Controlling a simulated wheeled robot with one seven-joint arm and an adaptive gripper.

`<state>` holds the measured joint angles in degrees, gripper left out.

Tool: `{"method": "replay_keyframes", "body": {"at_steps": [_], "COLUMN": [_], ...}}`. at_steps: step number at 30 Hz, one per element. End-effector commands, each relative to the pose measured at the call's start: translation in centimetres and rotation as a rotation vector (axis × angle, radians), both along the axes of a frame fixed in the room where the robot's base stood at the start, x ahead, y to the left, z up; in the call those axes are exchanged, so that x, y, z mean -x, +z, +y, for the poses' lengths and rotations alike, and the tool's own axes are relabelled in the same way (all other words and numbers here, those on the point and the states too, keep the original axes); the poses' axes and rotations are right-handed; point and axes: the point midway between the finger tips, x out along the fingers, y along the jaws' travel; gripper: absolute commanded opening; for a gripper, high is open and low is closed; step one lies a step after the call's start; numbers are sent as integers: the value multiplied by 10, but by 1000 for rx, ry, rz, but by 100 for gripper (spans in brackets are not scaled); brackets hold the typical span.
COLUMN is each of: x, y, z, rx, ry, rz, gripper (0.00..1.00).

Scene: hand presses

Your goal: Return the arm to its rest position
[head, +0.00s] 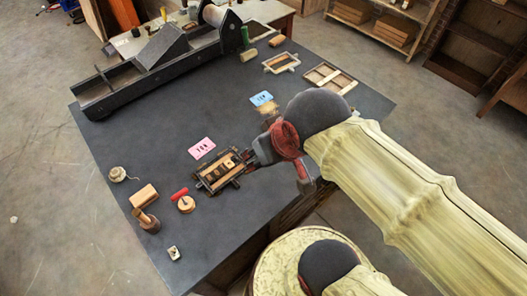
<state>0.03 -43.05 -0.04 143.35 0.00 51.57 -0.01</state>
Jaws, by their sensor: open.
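My arm comes in from the right in the head view, in a yellowish sleeve with dark joints and a red part near the wrist. My gripper (248,160) is open, low over the dark table at the right edge of a small dark frame (200,184). The frame holds several wooden blocks (229,164). I cannot tell whether the fingertips touch the frame.
The dark table (130,143) carries a long press (150,62) at the back left. A pink card (202,148), a blue card (261,98), a wooden frame (281,63) and a tray (321,72) lie around. A red roller (180,193), wooden block (143,195) and twine (118,174) are front left.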

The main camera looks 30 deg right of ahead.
Motion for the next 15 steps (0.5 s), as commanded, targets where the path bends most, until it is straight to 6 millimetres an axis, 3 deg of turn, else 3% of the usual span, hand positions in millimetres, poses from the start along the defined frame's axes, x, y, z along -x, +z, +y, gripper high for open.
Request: {"method": "replay_keyframes", "body": {"at_steps": [9, 15], "x": [0, 0], "y": [-2, -30], "z": [0, 0], "rx": [0, 0], "ry": [0, 0], "rz": [0, 0], "gripper": [40, 40]}}
